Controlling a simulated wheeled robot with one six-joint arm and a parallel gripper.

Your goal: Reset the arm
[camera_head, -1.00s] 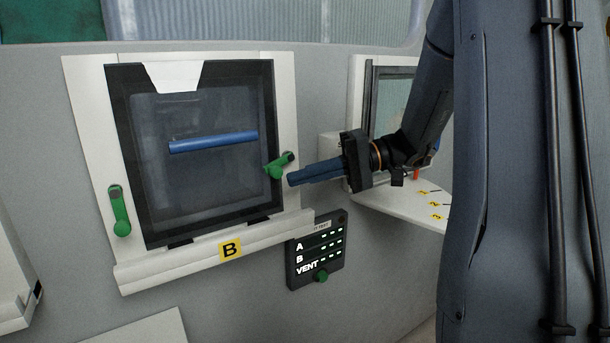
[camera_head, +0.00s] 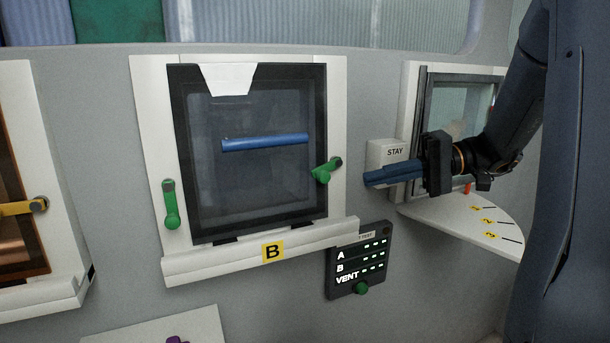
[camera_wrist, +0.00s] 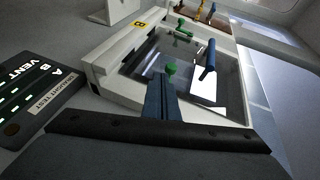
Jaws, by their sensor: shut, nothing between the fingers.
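My gripper (camera_head: 380,176) is shut and empty, with its blue-grey fingers pointing left. In the head view it is in front of the wall near the STAY plate (camera_head: 394,150), right of window B (camera_head: 258,185). The fingertips are a little right of the right green latch handle (camera_head: 324,172), with a gap between them in that view. In the wrist view the closed fingers (camera_wrist: 160,97) point toward window B, and a green knob (camera_wrist: 171,69) shows just beyond their tips. I cannot tell the depth between them.
Window B has a blue bar (camera_head: 265,142) and a left green handle (camera_head: 171,205). A black A/B/VENT panel (camera_head: 358,265) is below right. A shelf marked with numbers (camera_head: 470,222) juts out under the right window. An orange-toned window with a yellow handle (camera_head: 25,207) is at far left.

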